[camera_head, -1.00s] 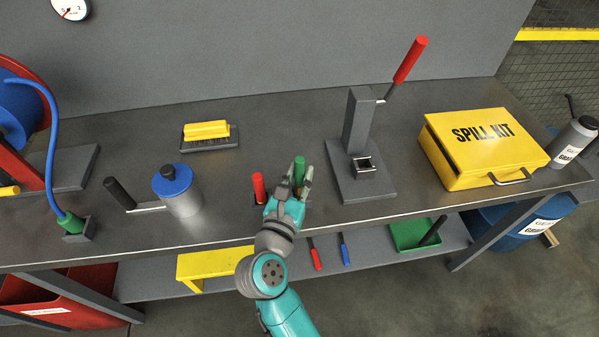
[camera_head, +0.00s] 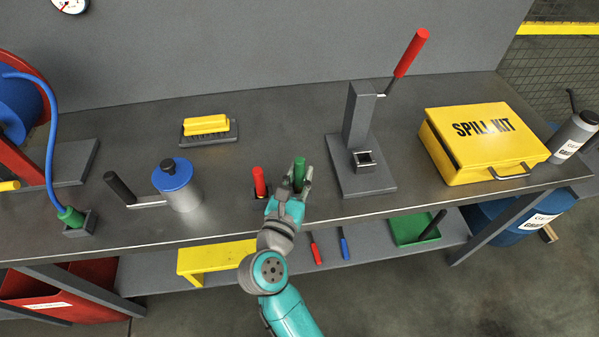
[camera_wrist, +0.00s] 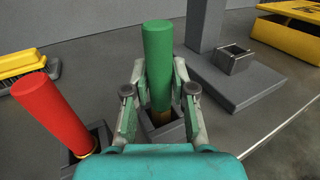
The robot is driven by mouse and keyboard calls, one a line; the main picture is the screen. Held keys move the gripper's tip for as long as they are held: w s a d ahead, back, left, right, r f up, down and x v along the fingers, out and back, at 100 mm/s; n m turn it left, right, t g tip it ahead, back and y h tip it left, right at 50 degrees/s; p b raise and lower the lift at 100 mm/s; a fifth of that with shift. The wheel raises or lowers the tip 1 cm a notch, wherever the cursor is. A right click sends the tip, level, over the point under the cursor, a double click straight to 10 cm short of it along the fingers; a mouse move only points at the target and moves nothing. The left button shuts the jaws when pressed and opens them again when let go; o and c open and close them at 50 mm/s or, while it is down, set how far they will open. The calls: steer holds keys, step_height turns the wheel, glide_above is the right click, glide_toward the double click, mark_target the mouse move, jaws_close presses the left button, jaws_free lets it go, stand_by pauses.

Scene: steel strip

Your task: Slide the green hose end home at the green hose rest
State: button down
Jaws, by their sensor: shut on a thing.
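My gripper (camera_head: 299,182) is shut on an upright green cylinder (camera_wrist: 158,52), one finger on each side in the wrist view. The cylinder's lower end is at a dark square socket (camera_wrist: 178,133) on the bench; a brownish part shows between the fingers there, and how deep it sits is partly hidden. A blue hose (camera_head: 52,135) at the left ends in another green end piece (camera_head: 70,215), standing in a dark block (camera_head: 84,226). No hose shows on the held cylinder.
A red cylinder (camera_head: 259,181) stands tilted in a similar socket close left of my gripper. A lever press (camera_head: 358,120) stands to the right, a blue-topped can (camera_head: 182,195) to the left. The bench's front edge is near.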

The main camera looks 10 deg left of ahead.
steer(key=shift+f, duration=0.75)
steer(key=c, duration=0.9)
jaws_free()
steer(key=shift+s, duration=0.1)
steer(key=s, duration=0.4)
steer(key=s+a, duration=0.1)
steer(key=s, duration=0.2)
steer(key=s+a, duration=0.1)
steer(key=s, duration=0.3)
steer(key=shift+s, duration=0.35)
